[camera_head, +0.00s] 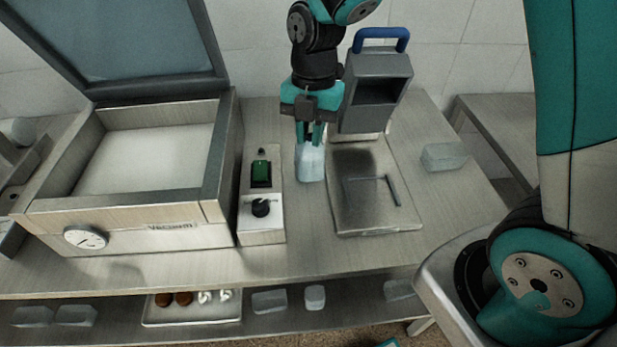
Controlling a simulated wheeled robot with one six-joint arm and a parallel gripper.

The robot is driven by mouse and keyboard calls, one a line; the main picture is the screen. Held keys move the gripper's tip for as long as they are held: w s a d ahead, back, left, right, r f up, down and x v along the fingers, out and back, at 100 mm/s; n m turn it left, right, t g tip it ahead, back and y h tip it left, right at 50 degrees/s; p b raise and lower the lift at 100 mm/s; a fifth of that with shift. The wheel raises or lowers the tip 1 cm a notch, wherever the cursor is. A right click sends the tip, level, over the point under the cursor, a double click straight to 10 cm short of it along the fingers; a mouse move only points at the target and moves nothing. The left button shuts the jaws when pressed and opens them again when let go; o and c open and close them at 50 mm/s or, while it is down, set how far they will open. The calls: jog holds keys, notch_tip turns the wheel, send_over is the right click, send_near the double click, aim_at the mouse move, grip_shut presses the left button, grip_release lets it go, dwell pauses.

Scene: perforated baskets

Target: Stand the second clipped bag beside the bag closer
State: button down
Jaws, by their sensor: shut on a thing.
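My gripper (310,138) points down with its fingers shut on the top of a pale bluish bag (311,165). The bag is upright, just left of the bag closer's base plate. I cannot tell whether its bottom touches the table. The bag closer (378,88) is a grey machine with a blue handle and a flat metal base. Another pale bag (443,157) lies on the table to the right of the closer. The fingers hide the top of the held bag, so no clip is visible.
A vacuum machine (150,235) with its lid raised stands at left. A control box (262,222) with a green switch and black knob sits between it and the held bag. The shelf below holds several pale bags (269,300) and a tray (190,316) of small items.

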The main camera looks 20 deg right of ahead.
notch_tip(320, 180, down, 14)
jog(key=p, duration=0.2)
jog(key=shift+r, duration=0.15)
jog(key=shift+f, duration=0.2)
jog(key=c, duration=1.1)
grip_release()
jog(key=shift+r, duration=0.1)
jog(key=r+b, duration=0.1)
jog(key=r, duration=0.3)
jog(key=w+r+b, duration=0.1)
jog(key=r, duration=0.3)
jog(key=d+r+b, duration=0.1)
jog(key=r, duration=0.3)
jog(key=shift+w+d, duration=0.1)
jog(key=shift+w, duration=0.05)
jog(key=shift+r, duration=0.1)
